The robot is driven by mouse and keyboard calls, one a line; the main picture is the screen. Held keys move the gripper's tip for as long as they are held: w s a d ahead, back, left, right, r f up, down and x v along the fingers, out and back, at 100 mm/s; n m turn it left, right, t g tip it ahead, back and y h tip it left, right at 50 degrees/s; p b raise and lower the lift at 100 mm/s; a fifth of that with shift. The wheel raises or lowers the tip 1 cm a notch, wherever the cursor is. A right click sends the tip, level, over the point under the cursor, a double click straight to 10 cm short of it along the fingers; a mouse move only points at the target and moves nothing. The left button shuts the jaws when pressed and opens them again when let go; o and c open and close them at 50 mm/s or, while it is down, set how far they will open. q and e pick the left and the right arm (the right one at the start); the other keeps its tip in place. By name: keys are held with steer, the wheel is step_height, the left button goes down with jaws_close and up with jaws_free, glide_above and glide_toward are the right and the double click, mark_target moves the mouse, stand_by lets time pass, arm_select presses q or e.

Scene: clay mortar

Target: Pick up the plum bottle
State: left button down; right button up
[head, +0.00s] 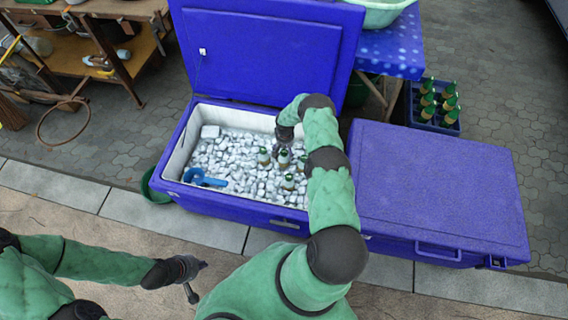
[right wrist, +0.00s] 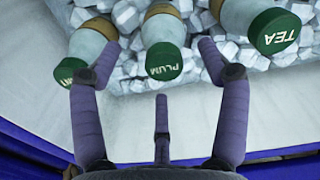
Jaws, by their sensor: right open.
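The plum bottle (right wrist: 164,62) has a green cap reading PLUM and stands in ice in the right wrist view. My right gripper (right wrist: 158,78) is open, its fingers on either side of the cap with gaps, holding nothing. In the head view my right gripper (head: 284,142) is down in the open cooler among green-capped bottles. The labels are unreadable there. The middle bottle (head: 284,159) just below the hand appears to be the plum one. My left gripper (head: 198,281) is open and empty over the pavement, in front of the cooler.
A TEA bottle (right wrist: 275,30) stands right of the plum bottle, and another green-capped bottle (right wrist: 66,72) stands close on its left. The open blue cooler (head: 172,160) also holds a blue scoop (head: 205,178). A closed blue cooler (head: 440,190) and a bottle crate (head: 432,124) are to the right.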

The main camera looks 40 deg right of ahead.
mark_target(284, 161)
steer(key=f+b, duration=0.1)
steer(key=f, duration=0.1)
steer(key=f+b, duration=0.1)
steer(key=f, duration=0.2)
steer(key=shift+w+a+b, duration=0.15)
steer(key=shift+w+b, duration=0.05)
steer(key=shift+b, duration=0.15)
steer(key=shift+r, duration=0.1)
jaws_close()
